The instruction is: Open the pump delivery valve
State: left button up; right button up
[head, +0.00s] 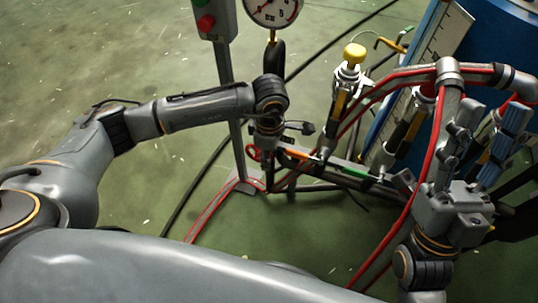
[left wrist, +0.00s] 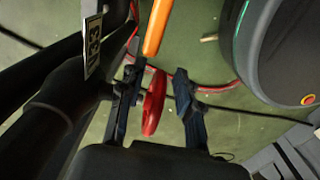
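A red handwheel (left wrist: 153,103) sits between the two fingers of my left gripper (left wrist: 157,95) in the left wrist view, seen nearly edge-on. The left finger is close beside it, and a gap shows to the right finger. Whether the left finger touches is unclear. In the head view the left gripper (head: 267,150) points down by the pipework, and a bit of the red wheel (head: 253,153) shows beside it. No readable label names this valve. My right gripper (head: 485,140) is at the right with its fingers apart, pointing up, with nothing visibly held.
An orange lever (head: 298,154) and a green lever (head: 355,173) lie on the pipe nearby. The orange lever also shows in the left wrist view (left wrist: 157,28). A pressure gauge (head: 272,8), a button box (head: 212,20), red hoses and a yellow-capped valve (head: 354,54) surround them. Open floor lies left.

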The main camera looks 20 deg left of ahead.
dwell(0.3)
pick_arm(q)
grip_shut()
